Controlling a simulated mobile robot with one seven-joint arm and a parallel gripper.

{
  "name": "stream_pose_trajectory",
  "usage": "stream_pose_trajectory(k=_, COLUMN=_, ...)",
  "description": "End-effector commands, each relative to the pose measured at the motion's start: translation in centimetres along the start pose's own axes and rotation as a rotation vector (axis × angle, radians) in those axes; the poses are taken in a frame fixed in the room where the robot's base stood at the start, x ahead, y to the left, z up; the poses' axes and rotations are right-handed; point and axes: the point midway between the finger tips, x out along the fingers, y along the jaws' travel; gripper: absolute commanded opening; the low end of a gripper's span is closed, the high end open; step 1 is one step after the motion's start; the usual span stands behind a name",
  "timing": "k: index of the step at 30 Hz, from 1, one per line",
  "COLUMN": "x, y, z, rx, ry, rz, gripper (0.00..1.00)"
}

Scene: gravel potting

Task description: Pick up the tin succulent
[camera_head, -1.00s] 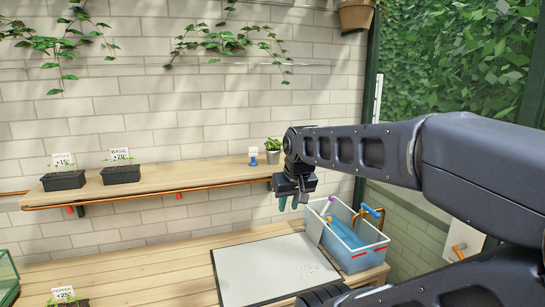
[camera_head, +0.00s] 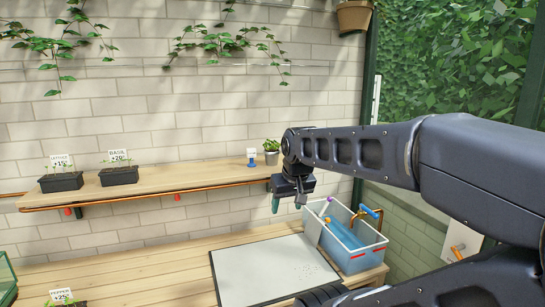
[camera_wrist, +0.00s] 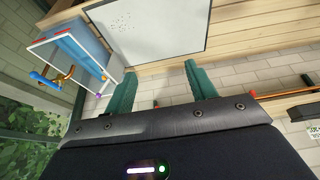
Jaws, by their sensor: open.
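The tin succulent (camera_head: 271,153) is a small green plant in a grey metal pot. It stands upright near the right end of the wooden wall shelf, partly overlapped by my wrist in the head view. My gripper (camera_head: 288,203) points down with teal fingers spread apart and nothing between them. It appears below and slightly right of the succulent in the picture. The wrist view shows the open fingers (camera_wrist: 160,84) too, but no succulent.
A blue-topped item with a tag (camera_head: 251,158) stands left of the succulent. Black seedling trays (camera_head: 119,176) sit further left on the shelf (camera_head: 190,179). Below are a white board (camera_head: 250,272) and a clear bin of blue contents (camera_head: 362,261).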

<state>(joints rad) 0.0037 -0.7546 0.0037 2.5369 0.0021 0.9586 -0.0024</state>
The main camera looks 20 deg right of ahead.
Motion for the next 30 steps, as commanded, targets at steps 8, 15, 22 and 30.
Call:
stream_pose_trajectory(k=8, x=0.0, y=0.0, z=0.0, rx=0.0, ry=0.0, rz=0.0, gripper=0.9)
stream_pose_trajectory(k=15, x=-0.2, y=0.1, z=-0.5, rx=0.01, ry=-0.002, rz=0.002, gripper=0.9)
stream_pose_trajectory(k=22, x=-1.4, y=0.8, z=-5.6, rx=0.118, ry=-0.028, rz=0.033, gripper=0.9)
stream_pose_trajectory(k=30, x=-2.5, y=2.2, z=-14.2, rx=0.31, ry=-0.057, rz=0.099, gripper=0.9)
